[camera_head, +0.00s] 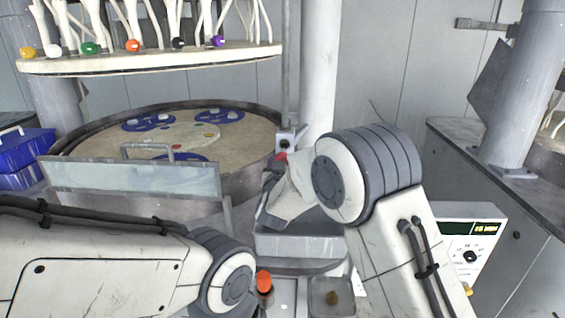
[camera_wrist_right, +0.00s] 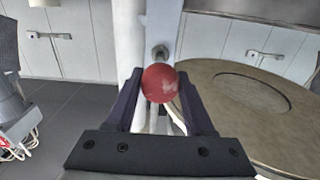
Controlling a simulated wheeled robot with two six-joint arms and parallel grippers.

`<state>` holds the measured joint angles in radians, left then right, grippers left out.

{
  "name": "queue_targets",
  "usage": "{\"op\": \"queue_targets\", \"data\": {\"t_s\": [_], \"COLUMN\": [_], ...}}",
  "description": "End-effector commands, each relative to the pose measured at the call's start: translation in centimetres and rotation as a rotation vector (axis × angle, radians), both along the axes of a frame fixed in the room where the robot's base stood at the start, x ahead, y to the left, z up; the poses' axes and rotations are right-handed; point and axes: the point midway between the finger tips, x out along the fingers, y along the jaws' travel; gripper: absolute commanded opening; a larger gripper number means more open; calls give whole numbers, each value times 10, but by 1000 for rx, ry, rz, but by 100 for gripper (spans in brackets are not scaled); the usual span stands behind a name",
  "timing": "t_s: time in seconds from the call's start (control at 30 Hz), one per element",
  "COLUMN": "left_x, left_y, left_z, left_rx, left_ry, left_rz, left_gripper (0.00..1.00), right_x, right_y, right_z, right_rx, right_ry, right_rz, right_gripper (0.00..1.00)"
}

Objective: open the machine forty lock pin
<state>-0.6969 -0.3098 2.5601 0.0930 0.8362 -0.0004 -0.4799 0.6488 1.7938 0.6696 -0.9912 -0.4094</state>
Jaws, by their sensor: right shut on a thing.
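The lock pin's red ball knob (camera_wrist_right: 160,83) shows in the middle of the right wrist view, in front of a pale vertical post. A small metal fitting shows just behind it. In the head view a bit of the red knob (camera_head: 282,157) shows beside the grey post at the rim of the round platen. My right gripper (camera_wrist_right: 162,98) has its two dark fingers on either side of the knob and is shut on it. In the head view my right wrist mostly hides this gripper. My left arm crosses the lower left; its gripper is out of view.
The round platen (camera_head: 258,133) with blue carriers lies behind a clear guard panel (camera_head: 130,178) with a handle. An upper plate (camera_head: 150,60) with coloured knobs hangs above. A control box (camera_head: 480,235) stands at right, a blue crate (camera_head: 22,150) at left.

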Motion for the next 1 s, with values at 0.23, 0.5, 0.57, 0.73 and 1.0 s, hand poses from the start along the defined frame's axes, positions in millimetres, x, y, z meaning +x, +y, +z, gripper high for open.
{"op": "queue_targets", "data": {"t_s": [0.23, 0.5, 0.57, 0.73, 1.0], "left_x": [0, 0, 0, 0, 0], "left_y": [0, 0, 0, 0, 0], "left_z": [1, 0, -2, -12, -27], "left_rx": [-1, 0, 0, 0, 0], "left_ry": [-1, 0, 0, 0, 0], "left_rz": [0, 0, 0, 0, 0], "left_gripper": [50, 50, 50, 50, 50], "right_x": [-1, -2, -5, -30, -83], "right_y": [1, 1, 1, 3, 7], "right_z": [-1, -1, -2, -3, -3], "right_rx": [-2, -2, -1, -1, -2], "right_ry": [5, 3, 4, 3, 4], "right_rz": [2, 1, 2, 4, 4], "right_gripper": [84, 84, 84, 84, 84]}}
